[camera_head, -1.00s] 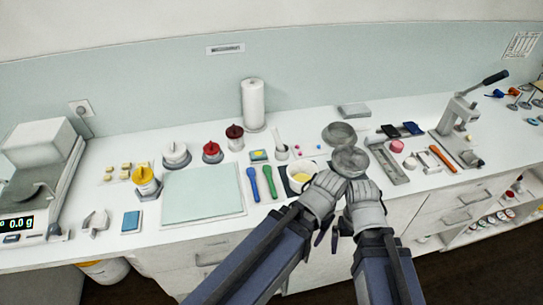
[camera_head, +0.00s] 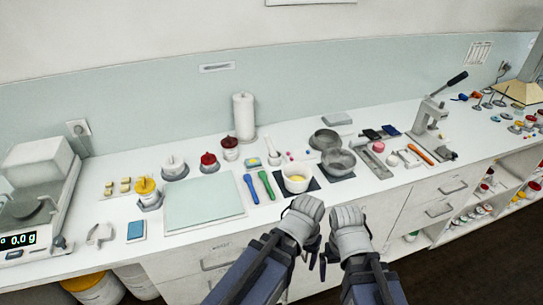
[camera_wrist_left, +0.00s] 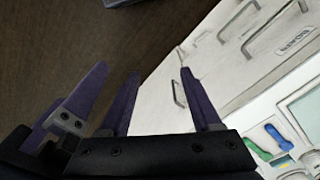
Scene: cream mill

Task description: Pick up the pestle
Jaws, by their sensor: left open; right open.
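A pale pestle (camera_head: 271,146) appears to stand tilted in a small white cup behind the white bowl, its lower end hidden. My left gripper (camera_head: 312,243) is in front of the counter edge, apart from the pestle. My left gripper's dark fingers (camera_wrist_left: 158,82) are spread and empty in the left wrist view, above the floor and drawer fronts. My right gripper (camera_head: 326,262) is just right of it, also in front of the counter; its fingers are small and partly hidden.
A blue spatula (camera_head: 251,188) and a green spatula (camera_head: 266,184) lie left of the bowl. Grey round pans (camera_head: 338,162) stand right of it. A paper roll (camera_head: 244,117) stands behind the cup. A pale board (camera_head: 203,203) lies to the left. A lever press (camera_head: 428,120) stands right.

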